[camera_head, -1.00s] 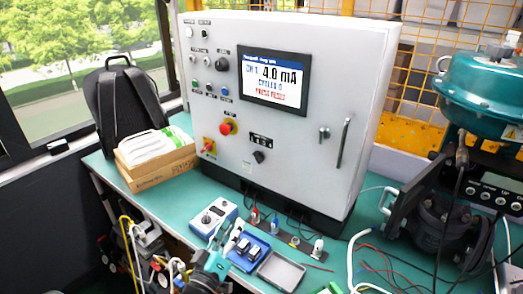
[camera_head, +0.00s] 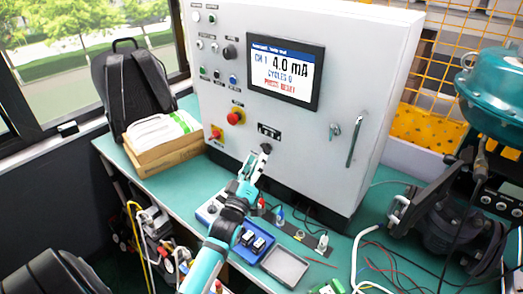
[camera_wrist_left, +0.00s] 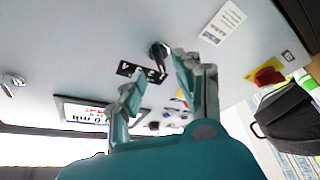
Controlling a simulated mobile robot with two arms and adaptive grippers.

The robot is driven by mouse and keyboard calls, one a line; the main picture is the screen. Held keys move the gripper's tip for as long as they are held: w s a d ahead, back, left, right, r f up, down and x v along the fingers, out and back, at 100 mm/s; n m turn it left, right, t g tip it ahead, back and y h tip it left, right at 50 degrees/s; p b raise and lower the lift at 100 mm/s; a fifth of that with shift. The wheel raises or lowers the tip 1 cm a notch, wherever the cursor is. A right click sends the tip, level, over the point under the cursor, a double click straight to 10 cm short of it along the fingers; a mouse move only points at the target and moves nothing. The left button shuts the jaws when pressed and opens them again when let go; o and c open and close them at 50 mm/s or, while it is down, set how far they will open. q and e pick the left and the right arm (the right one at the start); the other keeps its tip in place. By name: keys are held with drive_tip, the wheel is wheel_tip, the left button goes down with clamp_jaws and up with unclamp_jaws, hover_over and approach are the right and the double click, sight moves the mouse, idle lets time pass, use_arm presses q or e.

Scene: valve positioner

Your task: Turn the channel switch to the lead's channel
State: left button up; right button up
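The channel switch (camera_head: 266,148) is a small black knob under a black label plate (camera_head: 269,131) on the grey cabinet door. In the left wrist view the knob (camera_wrist_left: 158,53) shows beside the label plate (camera_wrist_left: 142,72). My left gripper (camera_head: 259,161) is just in front of the knob. In the left wrist view its two fingers (camera_wrist_left: 158,72) are spread apart, with the knob near the right fingertip; contact cannot be told. The screen (camera_head: 283,70) reads CH 1, 4.0 mA, CYCLES 0 and a red PRESS RESET. A red plug (camera_head: 262,203), a blue plug (camera_head: 281,216) and a white plug (camera_head: 322,242) stand below the cabinet. My right gripper is out of view.
A red emergency button (camera_head: 235,117) and a red-yellow switch (camera_head: 216,133) sit left of the knob. A door handle (camera_head: 356,142) is on the right. A blue tray (camera_head: 252,246) and a grey tray (camera_head: 285,266) lie on the green bench below my left arm.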

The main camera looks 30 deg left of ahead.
sight(263, 151)
use_arm(q)
drive_tip(key=x, duration=0.3)
drive_tip(key=shift+w, duration=0.25)
drive_tip(key=shift+w+a+r, duration=0.1)
drive_tip(key=shift+w, duration=0.05)
drive_tip(key=c, duration=0.6)
clamp_jaws()
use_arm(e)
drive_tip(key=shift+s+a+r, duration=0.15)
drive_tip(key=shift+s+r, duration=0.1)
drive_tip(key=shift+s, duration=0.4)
